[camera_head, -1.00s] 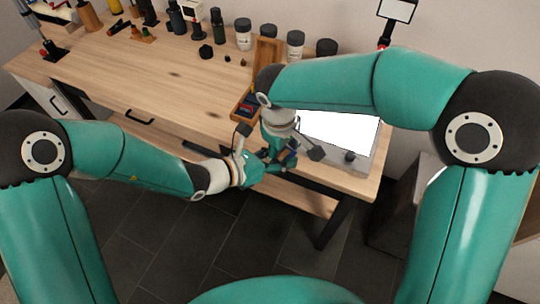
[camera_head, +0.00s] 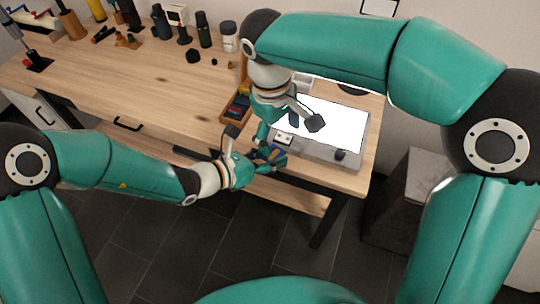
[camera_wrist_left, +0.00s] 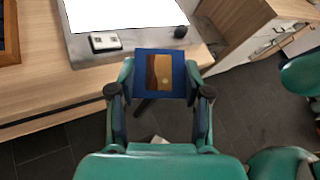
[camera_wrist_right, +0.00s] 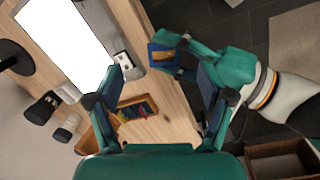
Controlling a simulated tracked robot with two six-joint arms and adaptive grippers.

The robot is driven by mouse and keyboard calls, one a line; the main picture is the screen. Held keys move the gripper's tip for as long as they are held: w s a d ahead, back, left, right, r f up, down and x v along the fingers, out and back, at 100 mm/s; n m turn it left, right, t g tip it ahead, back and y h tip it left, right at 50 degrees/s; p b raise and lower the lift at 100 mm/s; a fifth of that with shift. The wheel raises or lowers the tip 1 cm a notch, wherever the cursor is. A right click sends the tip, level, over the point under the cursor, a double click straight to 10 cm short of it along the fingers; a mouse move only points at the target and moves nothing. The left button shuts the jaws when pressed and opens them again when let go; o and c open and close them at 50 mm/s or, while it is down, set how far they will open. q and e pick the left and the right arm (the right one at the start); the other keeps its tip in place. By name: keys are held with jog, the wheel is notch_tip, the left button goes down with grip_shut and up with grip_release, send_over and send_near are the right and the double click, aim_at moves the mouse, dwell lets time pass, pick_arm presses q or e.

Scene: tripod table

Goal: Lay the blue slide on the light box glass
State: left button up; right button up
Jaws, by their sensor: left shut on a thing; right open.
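The blue slide, a blue frame around a brown picture, shows in the left wrist view (camera_wrist_left: 160,72), the head view (camera_head: 270,155) and the right wrist view (camera_wrist_right: 163,56). My left gripper (camera_wrist_left: 160,80) is shut on it, just off the table's front edge. The light box has a bright white glass (camera_head: 338,122) and a grey body (camera_head: 318,151); the glass also shows in the left wrist view (camera_wrist_left: 125,12). The glass is bare where visible. My right gripper (camera_wrist_right: 160,82) is open and empty, above the table near the light box, apart from the slide.
A wooden tray (camera_wrist_right: 124,102) with several coloured slides stands left of the light box. Dark-lidded jars and bottles (camera_head: 203,30) line the back of the table. The middle of the wooden table (camera_head: 150,85) is clear. My right arm covers part of the back.

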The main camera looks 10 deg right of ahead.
jog(key=s+d+f+m+g, duration=0.35)
jog(key=d+f, duration=0.25)
jog(key=f, duration=0.5)
pick_arm(q)
jog(key=w+a+f+n+t+y, duration=0.1)
jog(key=w+a+f+n+t, duration=0.15)
jog(key=a, duration=0.65)
jog(key=w+a+f+n+t+y, duration=0.1)
jog(key=w+a+f+y, duration=0.15)
jog(key=a, duration=0.65)
jog(key=s+a+m+g+h, duration=0.1)
jog(key=s+a+h, duration=0.1)
jog(key=s+a, duration=0.3)
jog(key=a, duration=0.4)
jog(key=shift+r, duration=0.15)
pick_arm(e)
jog(key=s+a+f+m+t+y, duration=0.1)
jog(key=s+f, duration=0.2)
jog(key=f, duration=0.5)
jog(key=s+f+m+t+y, duration=0.1)
jog(key=s+f, duration=0.3)
jog(key=f, duration=0.4)
jog(key=s+a+f+m+t+y, duration=0.1)
jog(key=s+f+m+t+y, duration=0.1)
jog(key=f, duration=0.6)
jog(key=shift+s+a+m+y, duration=0.35)
jog(key=shift+s+m+y, duration=0.4)
jog(key=shift+s, duration=0.25)
